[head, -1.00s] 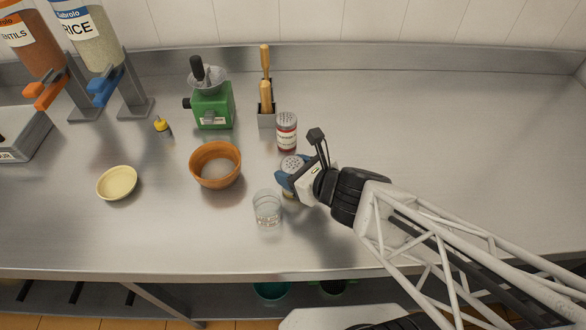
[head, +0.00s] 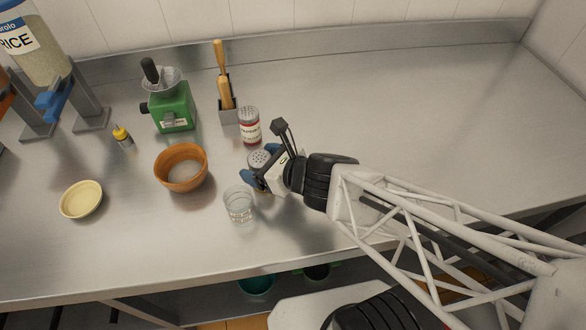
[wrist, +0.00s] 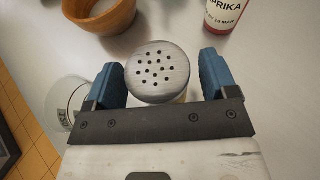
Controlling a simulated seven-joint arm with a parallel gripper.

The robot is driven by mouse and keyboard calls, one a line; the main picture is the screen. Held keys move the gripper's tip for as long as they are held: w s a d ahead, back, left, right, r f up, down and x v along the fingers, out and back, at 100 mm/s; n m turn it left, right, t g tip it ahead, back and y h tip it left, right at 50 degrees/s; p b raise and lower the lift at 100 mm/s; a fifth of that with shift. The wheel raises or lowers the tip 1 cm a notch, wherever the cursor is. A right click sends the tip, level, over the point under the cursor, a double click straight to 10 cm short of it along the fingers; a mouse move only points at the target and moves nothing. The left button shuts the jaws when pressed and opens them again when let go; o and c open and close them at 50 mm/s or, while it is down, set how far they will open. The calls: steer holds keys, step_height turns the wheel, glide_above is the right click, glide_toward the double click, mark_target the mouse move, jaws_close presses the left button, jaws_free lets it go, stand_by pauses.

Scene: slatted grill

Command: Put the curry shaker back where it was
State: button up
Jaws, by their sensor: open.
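A shaker with a perforated grey metal lid (head: 259,158) stands upright on the steel counter; its label is hidden, so I cannot read whether it says curry. It also shows in the wrist view (wrist: 158,70). My gripper (head: 262,174) is low at the counter with its blue fingers on either side of this shaker.
A clear glass (head: 238,208) stands close in front and left of the gripper. An orange-brown bowl (head: 181,182), yellow dish (head: 81,199), green grinder (head: 173,112), utensil holder (head: 229,113) and small yellow-capped bottle (head: 123,138) are farther left or back. The counter's right side (head: 410,110) is clear.

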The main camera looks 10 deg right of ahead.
steer(key=v, duration=1.1)
steer(key=shift+s+d, duration=0.2)
stand_by(0.5)
steer(key=shift+s+r, duration=0.1)
steer(key=shift+r, duration=0.05)
stand_by(0.7)
steer(key=d+r+n+g+h, duration=0.3)
steer(key=d+r+n+h, duration=0.1)
steer(key=n, duration=0.9)
steer(key=d+r+n+g+h, duration=0.3)
steer(key=d+r+n+h, duration=0.2)
steer(key=n, duration=0.8)
step_height(320, 180, up, 2)
steer(key=shift+r+n+g+h, duration=0.15)
steer(key=shift+n+g+h, duration=0.15)
steer(key=shift+n+g, duration=0.1)
